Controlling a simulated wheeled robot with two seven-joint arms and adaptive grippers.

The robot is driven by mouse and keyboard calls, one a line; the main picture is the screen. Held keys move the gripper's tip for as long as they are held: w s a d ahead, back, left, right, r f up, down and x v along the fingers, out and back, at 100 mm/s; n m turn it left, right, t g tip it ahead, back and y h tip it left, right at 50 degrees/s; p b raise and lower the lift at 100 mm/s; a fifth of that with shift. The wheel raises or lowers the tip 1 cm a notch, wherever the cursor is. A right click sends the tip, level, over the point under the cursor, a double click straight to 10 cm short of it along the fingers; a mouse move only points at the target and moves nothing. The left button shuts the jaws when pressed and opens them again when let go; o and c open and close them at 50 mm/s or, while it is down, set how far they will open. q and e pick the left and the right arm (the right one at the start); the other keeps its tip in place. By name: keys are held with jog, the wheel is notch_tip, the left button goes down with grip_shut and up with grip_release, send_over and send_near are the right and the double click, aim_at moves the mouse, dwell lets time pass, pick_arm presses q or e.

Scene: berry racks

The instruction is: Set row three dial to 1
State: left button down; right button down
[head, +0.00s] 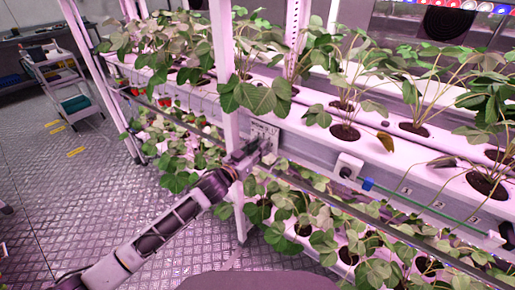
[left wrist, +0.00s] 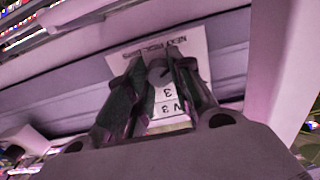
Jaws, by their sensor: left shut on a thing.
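My left gripper (head: 258,153) is at a small pale panel (head: 265,131) fixed to the front of the rack beside an upright post. In the left wrist view, the gripper (left wrist: 158,68) is shut on a small grey dial (left wrist: 158,73) in front of the panel (left wrist: 190,49). The panel carries printed text, and a label below the dial (left wrist: 166,98) reads "3". The fingers hide most of the dial, so its setting cannot be read. My right gripper is not in view.
A white box (head: 347,166) with a dark round part sits on the rack front to the right, next to a blue fitting (head: 368,184) on a green line. Leafy plants (head: 255,95) overhang the rack. A white post (head: 228,75) stands close to my gripper. A cart (head: 62,85) stands back left.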

pick_arm(q)
jog(key=m+p, duration=0.4)
jog(key=m, duration=0.4)
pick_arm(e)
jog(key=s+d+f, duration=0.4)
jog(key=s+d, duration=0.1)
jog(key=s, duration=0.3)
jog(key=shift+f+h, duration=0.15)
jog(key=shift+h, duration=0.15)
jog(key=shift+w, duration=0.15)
pick_arm(q)
jog(key=c, duration=1.2)
grip_release()
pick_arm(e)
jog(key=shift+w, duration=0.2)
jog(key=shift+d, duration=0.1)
pick_arm(q)
jog(key=shift+s, duration=0.1)
